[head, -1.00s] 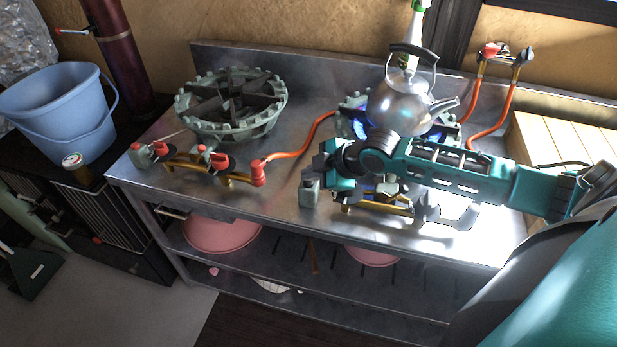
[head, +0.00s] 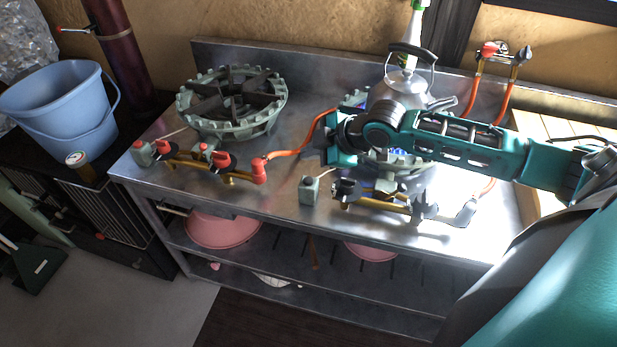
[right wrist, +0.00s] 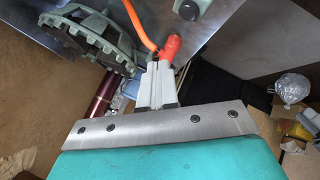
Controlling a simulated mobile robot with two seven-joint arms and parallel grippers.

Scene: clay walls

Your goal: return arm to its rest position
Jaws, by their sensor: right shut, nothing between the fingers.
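My right arm comes in from the right in the head view, above the metal counter (head: 290,150). Its teal right gripper (head: 331,138) is over the middle of the counter, left of the kettle (head: 398,92) and in front of its lower part. In the right wrist view the two pale fingers (right wrist: 157,88) are together, with nothing between them. A red knob and orange hose show beyond them. The silver kettle stands on the right burner (head: 412,165), where blue flame shows; the arm hides much of this burner. My left gripper is not in view.
The left burner (head: 232,103) is empty. A valve with red knobs (head: 222,162) is at the counter's front. A small grey box (head: 309,190) and brass valve (head: 385,203) sit below my arm. A blue bucket (head: 62,105) is at left. Wall taps (head: 503,53) stand behind.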

